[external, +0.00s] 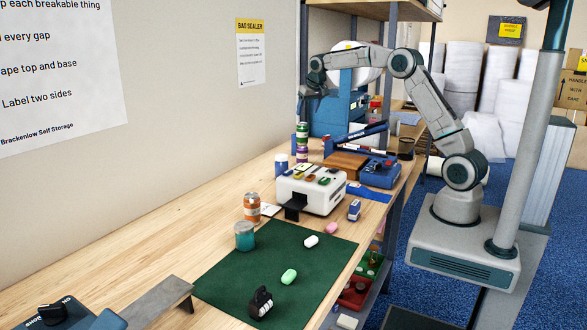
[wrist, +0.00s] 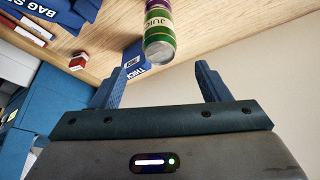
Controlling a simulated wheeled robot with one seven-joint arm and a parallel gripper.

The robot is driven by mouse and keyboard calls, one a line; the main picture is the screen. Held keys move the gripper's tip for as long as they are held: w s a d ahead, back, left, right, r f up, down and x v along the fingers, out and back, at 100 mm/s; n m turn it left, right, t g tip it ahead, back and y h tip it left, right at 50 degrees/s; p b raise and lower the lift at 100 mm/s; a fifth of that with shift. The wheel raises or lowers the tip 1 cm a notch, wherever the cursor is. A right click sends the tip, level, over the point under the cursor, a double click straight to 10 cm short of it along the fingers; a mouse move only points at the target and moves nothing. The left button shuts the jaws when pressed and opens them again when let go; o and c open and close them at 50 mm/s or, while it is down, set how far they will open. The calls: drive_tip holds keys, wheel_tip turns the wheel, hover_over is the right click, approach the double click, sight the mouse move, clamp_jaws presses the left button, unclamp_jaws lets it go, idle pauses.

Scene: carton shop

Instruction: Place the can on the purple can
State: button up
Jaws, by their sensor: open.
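A green-banded juice can (external: 302,131) stands on top of a purple can (external: 302,154) at the wall side of the bench. In the wrist view, the green can (wrist: 159,36) shows its round end towards me, and part of the purple can (wrist: 157,4) shows behind it. My gripper (external: 307,94) is above the stack with its jaws pointing down. In the wrist view, my gripper (wrist: 158,80) is open and empty, and both cans are beyond the fingertips, apart from them.
A green mat (external: 250,275) holds several small items.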

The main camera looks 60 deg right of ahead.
drive_tip(key=s+a+r+n, duration=0.1)
drive_tip(key=s+a+r, duration=0.2)
drive_tip(key=s+a, duration=0.45)
drive_tip(key=s+a+r+n, duration=0.2)
drive_tip(key=s+a, duration=0.3)
drive_tip(key=s, duration=0.6)
drive_tip(key=s+a+f, duration=0.2)
drive_tip(key=s, duration=0.5)
drive_tip(key=s+a+f+n+y, duration=0.1)
drive_tip(key=s+a+f, duration=0.1)
drive_tip(key=s, duration=0.6)
drive_tip(key=s+a+f+n+y, duration=0.1)
drive_tip(key=s+a+f, duration=0.1)
drive_tip(key=s, duration=0.6)
drive_tip(key=shift+a+f, duration=0.3)
drive_tip(key=shift+f, duration=0.5)
